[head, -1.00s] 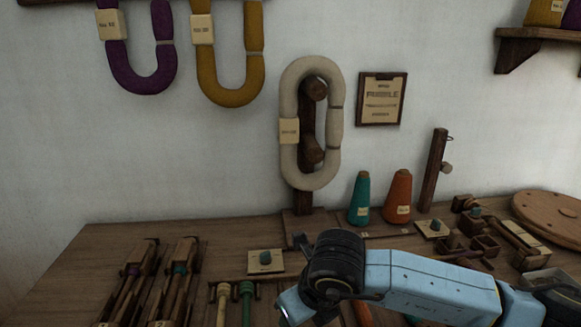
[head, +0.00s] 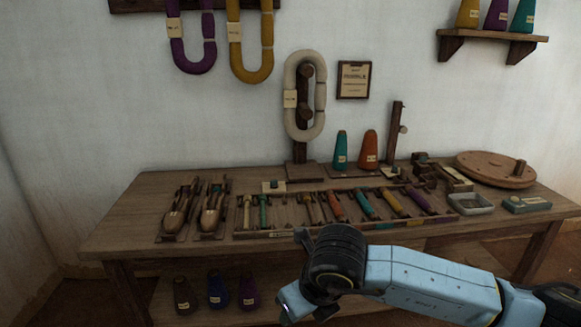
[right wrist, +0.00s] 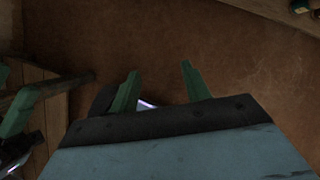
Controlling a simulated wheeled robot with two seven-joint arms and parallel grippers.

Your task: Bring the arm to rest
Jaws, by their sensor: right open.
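My right arm (head: 430,280) comes into the head view from the lower right, bent at a dark joint in front of the table (head: 130,225). Its gripper does not show there. In the right wrist view my right gripper (right wrist: 158,68) is open, its two green fingers apart with nothing between them. Bare brown floor (right wrist: 225,60) lies beyond the fingers.
The table carries shuttles (head: 180,210), a long rack of coloured bobbins (head: 310,208), cones (head: 368,150), a round wooden disc (head: 495,168) and a metal tray (head: 470,204). Several bottle-shaped items (head: 217,290) stand on the lower shelf. A wooden frame (right wrist: 45,90) is left in the wrist view.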

